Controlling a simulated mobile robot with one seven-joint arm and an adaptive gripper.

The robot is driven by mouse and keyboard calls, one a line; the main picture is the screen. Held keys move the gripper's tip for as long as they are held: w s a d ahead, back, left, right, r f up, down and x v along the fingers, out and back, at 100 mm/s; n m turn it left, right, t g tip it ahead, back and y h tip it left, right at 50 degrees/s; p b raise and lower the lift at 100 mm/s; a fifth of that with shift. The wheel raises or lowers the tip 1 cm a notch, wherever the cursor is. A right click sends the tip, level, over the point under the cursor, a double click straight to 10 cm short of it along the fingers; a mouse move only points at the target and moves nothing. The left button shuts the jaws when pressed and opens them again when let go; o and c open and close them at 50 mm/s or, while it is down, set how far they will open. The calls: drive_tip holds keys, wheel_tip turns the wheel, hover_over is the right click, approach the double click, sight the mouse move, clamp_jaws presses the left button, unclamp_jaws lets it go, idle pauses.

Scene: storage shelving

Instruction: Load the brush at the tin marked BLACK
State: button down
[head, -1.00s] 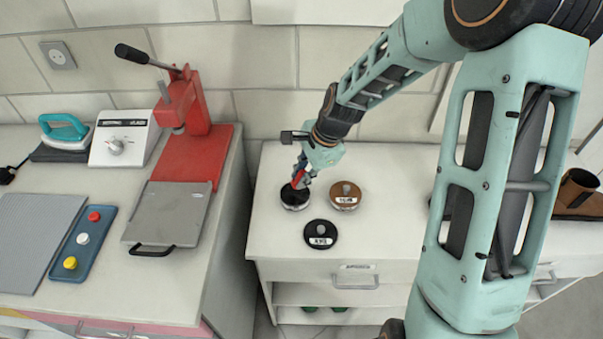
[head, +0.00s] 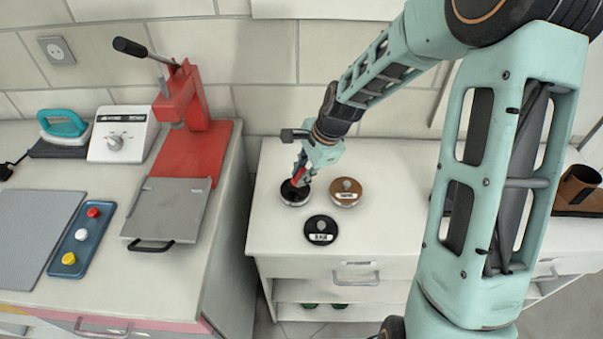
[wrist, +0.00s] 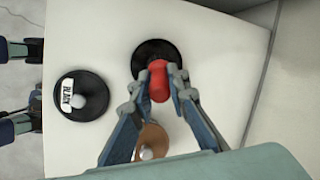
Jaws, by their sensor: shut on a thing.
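My gripper (head: 301,176) is shut on a red-handled brush (wrist: 158,82), held over the dark round tin at the back left of the white cabinet top (head: 295,193). That tin also shows under the brush in the wrist view (wrist: 146,56); its label cannot be read. The bristles are hidden, so contact with the tin cannot be told. A black tin with a grey knob (head: 321,230) stands apart, nearer the front; its label appears to read BLACK in the wrist view (wrist: 72,95). A brown tin (head: 346,192) stands right of the gripper, partly hidden by a finger in the wrist view.
On the left bench are a red press (head: 190,145) with a grey plate, a white control box (head: 122,135), a teal-handled iron (head: 63,128) and a blue button panel (head: 82,237). A brown boot (head: 578,188) stands far right. The cabinet front is clear.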

drive_tip(key=shift+f+b, duration=0.5)
drive_tip(key=shift+f, duration=0.15)
idle(1.3)
drive_tip(key=shift+r+p, duration=2.6)
drive_tip(key=shift+r, duration=1)
